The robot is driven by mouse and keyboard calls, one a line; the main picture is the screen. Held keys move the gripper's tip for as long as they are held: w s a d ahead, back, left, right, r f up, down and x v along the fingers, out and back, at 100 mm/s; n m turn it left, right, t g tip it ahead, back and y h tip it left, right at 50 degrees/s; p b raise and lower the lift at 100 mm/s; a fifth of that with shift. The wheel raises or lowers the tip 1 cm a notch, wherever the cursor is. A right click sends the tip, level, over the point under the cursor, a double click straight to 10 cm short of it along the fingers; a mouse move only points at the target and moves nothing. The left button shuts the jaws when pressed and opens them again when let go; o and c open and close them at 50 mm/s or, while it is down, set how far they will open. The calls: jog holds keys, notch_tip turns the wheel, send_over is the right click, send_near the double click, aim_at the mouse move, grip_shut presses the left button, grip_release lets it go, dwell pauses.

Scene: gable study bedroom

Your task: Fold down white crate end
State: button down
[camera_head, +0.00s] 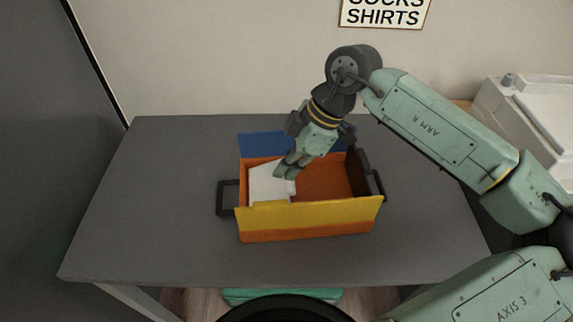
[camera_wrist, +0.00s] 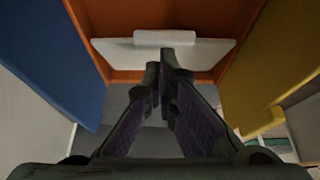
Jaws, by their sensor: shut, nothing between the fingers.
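An orange crate (camera_head: 322,178) with coloured flaps stands on the grey table. Its white end (camera_head: 266,182) is at the left and slants inward over the crate's interior. In the wrist view the white end (camera_wrist: 205,52) lies across the orange inside, with a raised tab (camera_wrist: 165,38) along its edge. My gripper (camera_head: 285,172) is shut and empty, pointing down at the white end's inner side. In the wrist view my fingertips (camera_wrist: 165,75) overlap the white panel; I cannot tell whether they touch it.
The blue flap (camera_head: 262,145) leans outward at the back. The yellow flap (camera_head: 310,214) covers the front's upper part. A dark end (camera_head: 358,172) stands upright at the right. Dark handles (camera_head: 219,198) stick out at both ends. The grey table (camera_head: 140,200) is clear left of the crate.

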jog(key=d+f+b, duration=0.1)
jog(key=b, duration=0.1)
jog(key=f+y+b, duration=0.1)
jog(key=shift+w+d+f+b, duration=0.1)
jog(key=shift+d+f+b, duration=0.2)
jog(key=shift+d+b, duration=0.1)
jog(key=shift+d+f+b, duration=0.25)
jog(key=shift+d+b, duration=0.05)
jog(key=shift+b, duration=0.25)
jog(key=shift+r, duration=0.1)
